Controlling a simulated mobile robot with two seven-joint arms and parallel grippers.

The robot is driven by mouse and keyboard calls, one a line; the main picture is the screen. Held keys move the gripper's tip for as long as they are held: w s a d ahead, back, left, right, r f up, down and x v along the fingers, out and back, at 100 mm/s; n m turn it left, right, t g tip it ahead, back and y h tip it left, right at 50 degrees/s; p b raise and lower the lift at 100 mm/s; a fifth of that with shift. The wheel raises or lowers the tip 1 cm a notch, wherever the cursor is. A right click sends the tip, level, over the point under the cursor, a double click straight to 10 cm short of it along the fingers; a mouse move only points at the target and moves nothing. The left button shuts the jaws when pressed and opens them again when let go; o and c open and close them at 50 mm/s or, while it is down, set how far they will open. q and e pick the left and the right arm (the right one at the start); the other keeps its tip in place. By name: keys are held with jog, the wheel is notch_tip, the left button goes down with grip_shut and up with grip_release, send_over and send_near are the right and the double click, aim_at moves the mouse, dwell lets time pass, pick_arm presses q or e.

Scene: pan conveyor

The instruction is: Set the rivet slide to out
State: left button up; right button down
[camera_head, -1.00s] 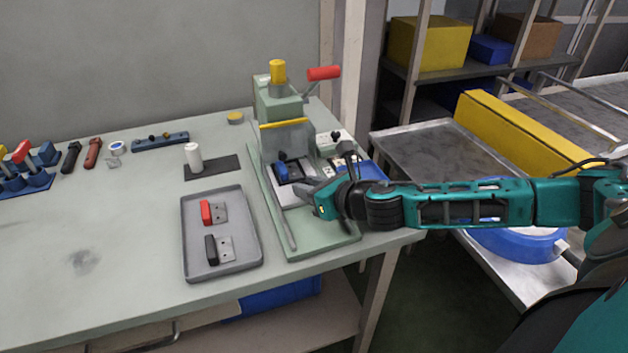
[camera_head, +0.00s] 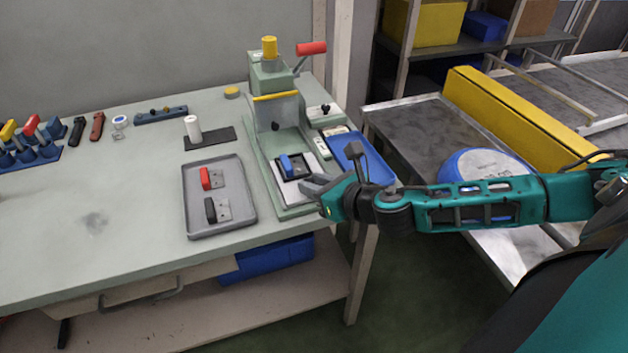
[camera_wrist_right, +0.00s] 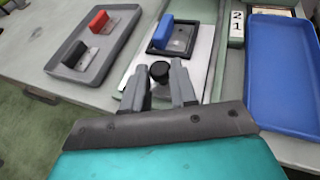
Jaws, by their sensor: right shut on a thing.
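The rivet slide (camera_head: 290,194) is a pale plate on the green base of the rivet press (camera_head: 272,92). It carries a black nest (camera_wrist_right: 191,52) with a blue-handled part (camera_wrist_right: 162,31) in it. The slide lies forward of the press's clear guard (camera_head: 277,112), towards the front of the base. My right gripper (camera_head: 308,186) is at the slide's front end. In the right wrist view its fingers are shut on the slide's black knob (camera_wrist_right: 159,71). In the head view the fingers hide the knob. My left gripper is out of view.
A grey tray (camera_head: 248,214) with a red-handled and a black-handled part lies left of the press. A blue tray (camera_head: 372,166) lies to its right, beside number blocks (camera_wrist_right: 236,24). The left front of the table is clear. A metal conveyor (camera_head: 412,128) stands at the right.

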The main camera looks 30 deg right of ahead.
jog(key=shift+s+a, duration=0.1)
jog(key=shift+s, duration=0.05)
jog(key=c, duration=1.3)
grip_release()
jog(key=shift+o, duration=0.5)
jog(key=shift+s, duration=0.15)
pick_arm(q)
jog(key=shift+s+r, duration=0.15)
pick_arm(e)
jog(key=v, duration=1.3)
